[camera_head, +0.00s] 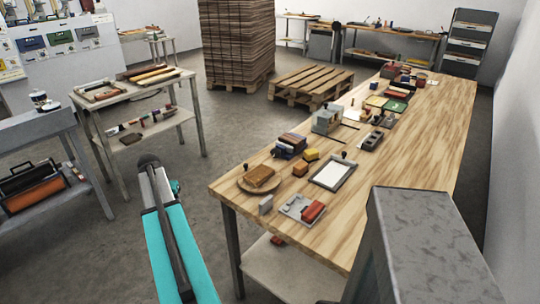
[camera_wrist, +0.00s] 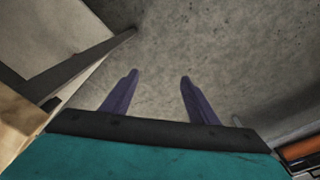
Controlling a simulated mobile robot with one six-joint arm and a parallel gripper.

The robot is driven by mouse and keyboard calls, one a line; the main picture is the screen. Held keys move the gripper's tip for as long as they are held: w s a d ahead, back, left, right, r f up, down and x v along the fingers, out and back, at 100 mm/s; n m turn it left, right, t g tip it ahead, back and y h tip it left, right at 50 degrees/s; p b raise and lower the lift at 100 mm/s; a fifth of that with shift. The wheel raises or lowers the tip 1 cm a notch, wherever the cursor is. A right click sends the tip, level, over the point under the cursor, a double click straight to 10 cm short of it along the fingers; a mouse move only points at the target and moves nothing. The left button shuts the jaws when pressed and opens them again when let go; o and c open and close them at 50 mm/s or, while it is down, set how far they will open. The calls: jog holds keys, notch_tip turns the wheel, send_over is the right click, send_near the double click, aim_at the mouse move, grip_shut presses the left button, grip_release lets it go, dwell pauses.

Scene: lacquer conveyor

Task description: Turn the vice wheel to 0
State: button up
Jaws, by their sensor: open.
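I cannot make out a vice wheel or its marks in either view. A grey block-like device (camera_head: 327,119) stands on the long wooden workbench (camera_head: 440,115) in the head view; it is too small to tell if it is a vice. My gripper (camera_wrist: 159,78) shows in the wrist view with its two dark purple fingers apart and nothing between them. It hangs over bare concrete floor, left of the workbench in the head view. There my teal arm hides most of it.
The workbench holds a round wooden board (camera_head: 285,182), a framed white sheet (camera_head: 332,174) and several small blocks. A side table (camera_head: 130,88) and a grey bench with an orange-black toolbox (camera_head: 32,186) stand left. Pallets (camera_head: 310,82) stand behind. Floor between is clear.

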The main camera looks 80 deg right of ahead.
jog(key=s+d+r+m+h, duration=0.1)
jog(key=s+d+r+m, duration=0.2)
jog(key=s+d+r, duration=0.6)
jog(key=m+h+b, duration=0.3)
jog(key=m+b, duration=0.1)
jog(key=m, duration=0.2)
send_near(274, 153)
jog(key=d+v, duration=0.1)
jog(key=v, duration=0.5)
jog(key=shift+w+a+g, duration=0.1)
jog(key=shift+w+g, duration=0.2)
jog(key=shift+w, duration=0.05)
jog(key=shift+a+p+x, duration=0.15)
jog(key=shift+p+x, duration=0.2)
jog(key=shift+x, duration=3.1)
jog(key=shift+a+p+x, duration=0.1)
jog(key=shift+p+x, duration=0.25)
jog(key=shift+x, duration=3.05)
jog(key=shift+f, duration=0.15)
jog(key=shift+c, duration=0.4)
